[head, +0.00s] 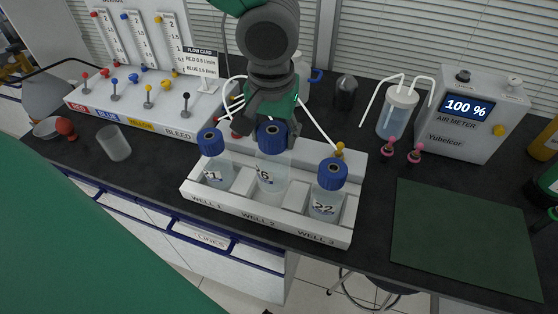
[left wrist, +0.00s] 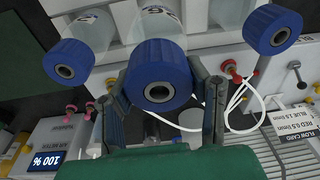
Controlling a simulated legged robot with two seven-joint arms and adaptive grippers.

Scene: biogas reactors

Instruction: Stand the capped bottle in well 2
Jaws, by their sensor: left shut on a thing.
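The capped bottle (head: 271,168) has a blue cap and clear body. It is upright at the middle position, well 2, of the white rack (head: 225,206). My left gripper (head: 272,128) reaches down from above and is shut on this bottle at its cap. In the left wrist view the blue cap (left wrist: 160,78) sits between the two fingers (left wrist: 165,105). The gripper partly hides the cap top in the head view. Whether the bottle's base touches the well floor cannot be told. My right gripper is not in view.
Blue-capped bottles stand in well 1 (head: 213,165) and well 3 (head: 327,190), close on both sides. The flow panel (head: 140,110) is behind left, the air meter (head: 470,115) behind right. A green mat (head: 465,235) lies clear at right. An empty beaker (head: 114,143) stands left.

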